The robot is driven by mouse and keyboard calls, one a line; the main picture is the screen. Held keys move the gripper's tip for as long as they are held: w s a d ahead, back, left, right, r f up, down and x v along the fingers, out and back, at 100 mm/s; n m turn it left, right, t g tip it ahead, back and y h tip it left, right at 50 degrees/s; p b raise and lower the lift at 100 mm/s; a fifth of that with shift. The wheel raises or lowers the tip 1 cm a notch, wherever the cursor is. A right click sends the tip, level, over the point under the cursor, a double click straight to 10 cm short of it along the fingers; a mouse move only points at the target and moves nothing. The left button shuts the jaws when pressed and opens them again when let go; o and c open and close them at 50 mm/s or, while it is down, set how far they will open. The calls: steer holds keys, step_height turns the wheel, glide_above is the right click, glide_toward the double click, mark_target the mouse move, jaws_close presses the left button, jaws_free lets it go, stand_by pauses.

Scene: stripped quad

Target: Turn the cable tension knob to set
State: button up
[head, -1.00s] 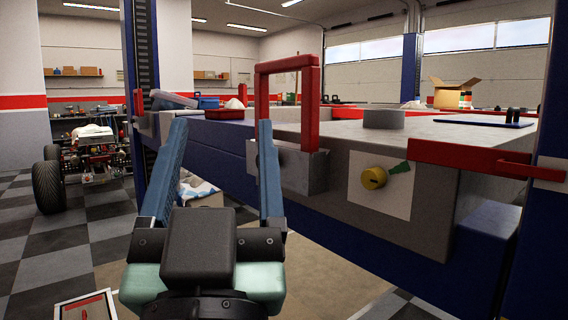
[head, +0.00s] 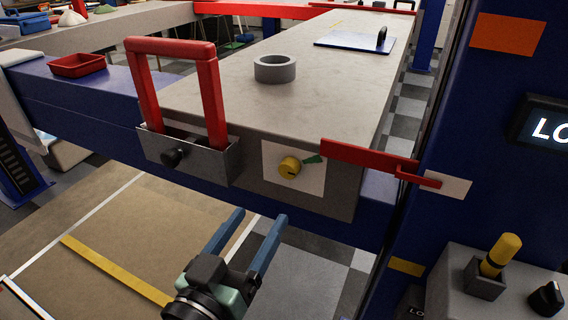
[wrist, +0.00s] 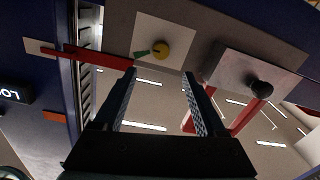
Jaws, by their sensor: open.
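The yellow round knob (head: 289,167) sits on a white square plate (head: 308,184) on the end face of the grey beam. A green wedge mark (head: 313,159) lies beside the knob, at its upper right in the head view. My gripper (head: 260,222) is open and empty, below and in front of the plate, apart from the knob. In the wrist view the knob (wrist: 160,49) shows beyond the open fingers (wrist: 160,82), with the green mark (wrist: 141,54) at its left.
A red loop handle (head: 208,90) on a metal box with a black knob (head: 174,157) stands left of the plate. A red bar (head: 368,158) juts out at its right. A control box with a yellow lever (head: 501,255) is at lower right. Floor below is open.

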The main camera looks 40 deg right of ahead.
mark_target(287, 172)
steer(key=p+x, duration=0.1)
steer(key=x, duration=1)
steer(key=shift+w+d, duration=0.25)
steer(key=shift+d, duration=0.05)
jaws_close()
